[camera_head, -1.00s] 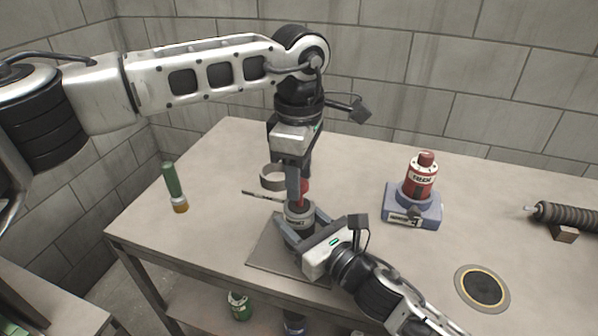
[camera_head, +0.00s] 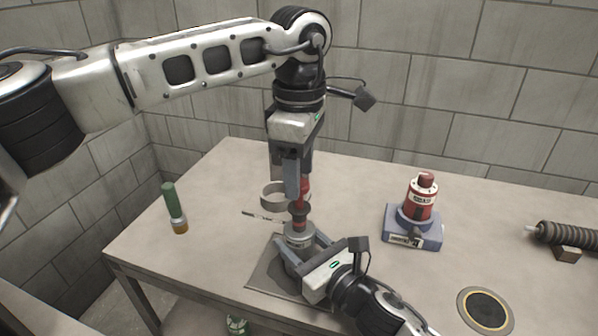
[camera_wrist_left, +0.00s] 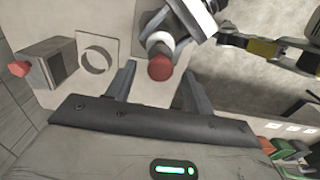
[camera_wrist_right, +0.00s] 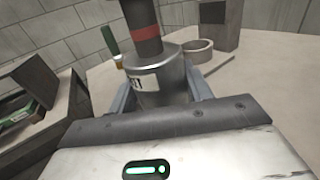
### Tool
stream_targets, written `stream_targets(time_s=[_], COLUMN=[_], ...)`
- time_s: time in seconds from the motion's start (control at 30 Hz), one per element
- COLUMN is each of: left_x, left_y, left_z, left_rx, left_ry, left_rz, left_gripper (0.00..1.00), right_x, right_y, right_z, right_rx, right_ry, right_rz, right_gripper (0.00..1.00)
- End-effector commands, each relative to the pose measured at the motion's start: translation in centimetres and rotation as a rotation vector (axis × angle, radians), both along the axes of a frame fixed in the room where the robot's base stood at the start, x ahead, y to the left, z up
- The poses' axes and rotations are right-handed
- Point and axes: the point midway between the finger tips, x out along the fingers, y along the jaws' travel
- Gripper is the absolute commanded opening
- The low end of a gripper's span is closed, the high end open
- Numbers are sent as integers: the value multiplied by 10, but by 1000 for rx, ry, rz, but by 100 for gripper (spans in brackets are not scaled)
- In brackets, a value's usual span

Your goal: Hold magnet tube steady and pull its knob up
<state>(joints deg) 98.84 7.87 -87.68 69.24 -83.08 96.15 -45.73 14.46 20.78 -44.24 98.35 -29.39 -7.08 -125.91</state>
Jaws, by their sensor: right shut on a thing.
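The magnet tube (camera_head: 298,236) is a grey metal cylinder with a white label. It stands upright on a square plate. A dark rod with a red band rises from its top, shown in the right wrist view (camera_wrist_right: 146,32). My right gripper (camera_head: 290,245) is shut on the tube body from the side, one finger on each flank. My left gripper (camera_head: 298,188) points straight down above the tube. Its fingers are apart on either side of the red knob (camera_wrist_left: 160,67), with gaps visible between knob and fingers in the left wrist view.
A grey ring (camera_head: 270,193) lies behind the tube. A red canister in a blue-grey base (camera_head: 414,234), a dark round disc (camera_head: 485,309) and a ribbed cylinder (camera_head: 565,233) are at right.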

Motion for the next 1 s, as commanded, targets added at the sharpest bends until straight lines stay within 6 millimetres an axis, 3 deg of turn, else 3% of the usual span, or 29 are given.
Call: stream_targets(time_s=[0.23, 0.37, 0.8, 1.0], left_x=[0, 0, -1, -1], left_y=[0, 0, 0, 0], left_z=[-1, 8, 94, 115], left_rx=[2, 2, 1, 0], left_ry=[2, -1, -1, 1], left_rz=[0, 1, 0, 0], left_gripper=[52, 52, 52, 52], right_x=[0, 0, 0, 0], right_y=[0, 0, 0, 0], right_z=[-2, -2, -2, -1], right_rx=[-2, -2, -1, -1], right_ry=[5, 4, 3, 3], right_rz=[-1, -1, -1, -1], right_gripper=[19, 19, 19, 19])
